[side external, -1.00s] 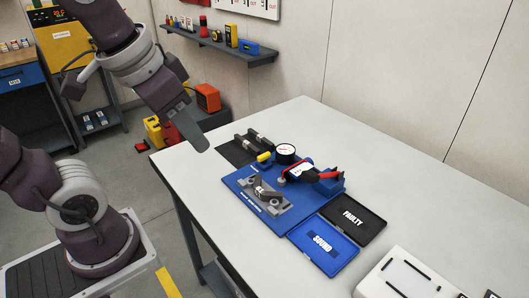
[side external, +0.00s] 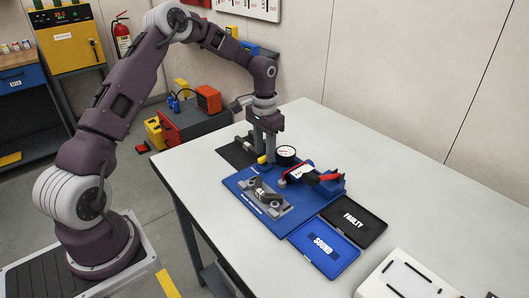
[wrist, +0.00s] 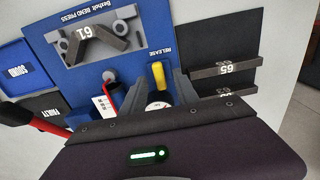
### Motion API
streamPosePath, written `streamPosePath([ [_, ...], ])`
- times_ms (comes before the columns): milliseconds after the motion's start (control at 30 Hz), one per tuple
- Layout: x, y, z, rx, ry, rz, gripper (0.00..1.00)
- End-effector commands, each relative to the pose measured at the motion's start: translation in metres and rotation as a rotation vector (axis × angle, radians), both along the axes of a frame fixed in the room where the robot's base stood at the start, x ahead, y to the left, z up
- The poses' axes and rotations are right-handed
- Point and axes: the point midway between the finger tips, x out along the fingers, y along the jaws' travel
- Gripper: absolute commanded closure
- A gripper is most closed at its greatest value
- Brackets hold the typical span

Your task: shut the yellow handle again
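The yellow handle (side external: 262,159) sits at the back left of the blue press base (side external: 243,185), beside the round gauge (side external: 286,151). In the wrist view the yellow handle (wrist: 159,75) lies near the word RELEASE and points away from the gauge. My gripper (side external: 265,158) points down right at the handle. In the wrist view my gripper (wrist: 159,84) is open, with one finger on each side of the handle in the picture. I cannot tell whether either finger touches it. The gauge is mostly hidden there.
A grey fixture with a bent part (side external: 262,191) and a red-handled lever (side external: 328,177) are on the press. The black rack (wrist: 218,45) with grey bars is close beside the gripper. FAULTY (side external: 352,219) and SOUND (side external: 323,246) trays lie at the front right.

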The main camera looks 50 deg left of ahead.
Motion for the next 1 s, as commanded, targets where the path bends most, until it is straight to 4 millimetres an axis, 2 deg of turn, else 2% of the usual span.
streamPosePath([
  [100,-0.0003,-0.0003,-0.0099,-0.001,0.000,0.001,0.64],
  [333,-0.0002,-0.0003,-0.0112,0.000,0.000,0.001,0.64],
  [367,-0.0002,-0.0003,-0.0112,0.000,0.000,0.001,0.68],
  [533,-0.0002,-0.0003,-0.0110,0.000,0.000,0.001,1.00],
  [1000,-0.0002,0.0000,-0.0106,0.001,-0.001,-0.063,1.00],
])
